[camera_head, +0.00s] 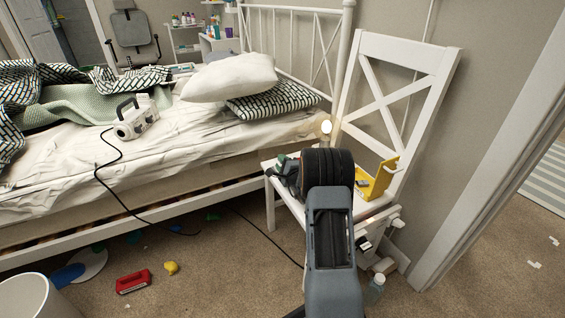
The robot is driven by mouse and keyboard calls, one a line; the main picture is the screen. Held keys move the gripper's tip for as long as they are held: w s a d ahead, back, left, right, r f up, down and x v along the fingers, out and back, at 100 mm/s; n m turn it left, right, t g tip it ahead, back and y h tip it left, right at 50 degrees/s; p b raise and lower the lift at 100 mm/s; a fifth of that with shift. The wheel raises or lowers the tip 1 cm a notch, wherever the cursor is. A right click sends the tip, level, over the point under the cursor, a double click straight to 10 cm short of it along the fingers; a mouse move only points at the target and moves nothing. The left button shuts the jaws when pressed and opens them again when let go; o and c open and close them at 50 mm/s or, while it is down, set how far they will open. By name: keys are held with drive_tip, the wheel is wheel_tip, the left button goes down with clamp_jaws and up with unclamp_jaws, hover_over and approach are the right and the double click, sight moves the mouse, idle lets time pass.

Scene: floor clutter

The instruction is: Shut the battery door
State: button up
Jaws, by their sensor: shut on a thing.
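A yellow holder-like thing (379,181) stands on the white chair's seat, right of my arm. It has an upright panel at its right and a small dark-and-white item at its low front left. It may be the battery case with its door raised, but I cannot tell for sure. My grey arm with its black joint reaches over the chair seat from the front. My gripper's fingertips are hidden behind that joint, so neither the jaws nor what they touch shows. A green and dark grey thing (286,166) lies on the seat at the joint's left.
The white chair (407,56) stands between the bed (170,160) and the wall. White items and a clear bottle (376,287) are low at its right front. A red thing (134,281), a yellow thing (171,268) and a bin (27,298) are on the carpet. Dark cords cross the floor.

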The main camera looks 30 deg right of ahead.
idle(0.3)
drive_tip(key=o, duration=0.5)
drive_tip(key=shift+o, duration=0.2)
drive_tip(key=s+p, duration=0.1)
drive_tip(key=s, duration=0.3)
drive_tip(key=s+p, duration=0.1)
drive_tip(key=s, duration=0.4)
drive_tip(key=s+p, duration=0.2)
drive_tip(key=s, duration=0.2)
drive_tip(key=shift+s+a, duration=0.4)
